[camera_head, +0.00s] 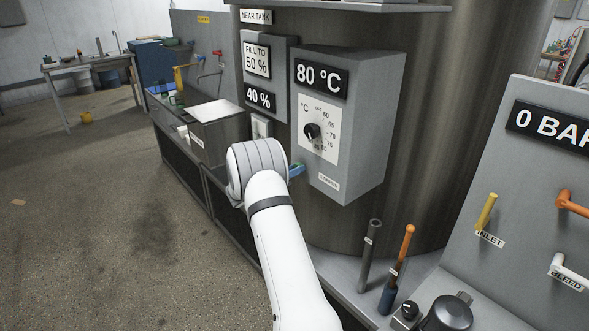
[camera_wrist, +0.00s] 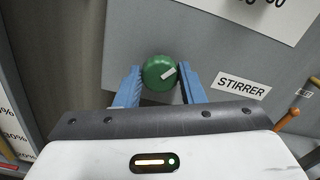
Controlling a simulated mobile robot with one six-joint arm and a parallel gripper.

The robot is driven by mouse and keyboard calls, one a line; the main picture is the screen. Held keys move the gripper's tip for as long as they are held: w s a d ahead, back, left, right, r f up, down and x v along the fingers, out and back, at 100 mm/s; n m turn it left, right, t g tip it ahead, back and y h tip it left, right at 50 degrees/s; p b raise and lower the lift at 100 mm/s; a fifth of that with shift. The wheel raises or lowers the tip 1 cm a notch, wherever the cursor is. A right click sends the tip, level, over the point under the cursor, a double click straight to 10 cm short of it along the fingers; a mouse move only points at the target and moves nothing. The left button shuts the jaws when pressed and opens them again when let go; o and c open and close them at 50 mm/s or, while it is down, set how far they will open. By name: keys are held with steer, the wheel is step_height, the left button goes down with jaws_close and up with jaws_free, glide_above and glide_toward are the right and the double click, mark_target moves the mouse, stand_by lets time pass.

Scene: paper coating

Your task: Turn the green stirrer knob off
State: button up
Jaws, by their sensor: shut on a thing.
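The green stirrer knob (camera_wrist: 159,73) sits on a grey box face in the wrist view, left of a white label reading STIRRER (camera_wrist: 241,85). Its pale pointer mark aims to the upper right in that view. My gripper (camera_wrist: 160,80) has its two blue fingers on either side of the knob, closed on it. In the head view my gripper (camera_head: 296,169) reaches the lower left of the grey control box (camera_head: 372,125). There the knob is hidden behind my arm, and only a blue fingertip shows.
The box carries an 80 °C display (camera_head: 320,78) and a black temperature knob (camera_head: 312,131) above my gripper. A grey rod (camera_head: 370,255) and an orange-handled tool (camera_head: 398,268) stand to the right. A valve panel (camera_head: 520,175) is at far right. Open floor lies left.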

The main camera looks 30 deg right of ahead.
steer(key=shift+w+a+n+p, duration=0.1)
steer(key=shift+n+p, duration=0.55)
steer(key=shift+n, duration=1.1)
steer(key=shift+w+n+p, duration=0.1)
steer(key=shift+n+p, duration=0.5)
steer(key=shift+n, duration=1.15)
steer(key=o, duration=1)
steer(key=shift+s, duration=0.1)
steer(key=shift+s+a+b, duration=0.15)
steer(key=shift+a+b, duration=0.2)
steer(key=shift+a, duration=0.95)
steer(key=shift+s+a+b, duration=0.2)
steer(key=shift+a+b, duration=0.2)
steer(key=shift+a, duration=0.9)
steer(key=shift+s+a+b, duration=0.15)
steer(key=shift+a+b, duration=0.2)
steer(key=shift+a, duration=0.95)
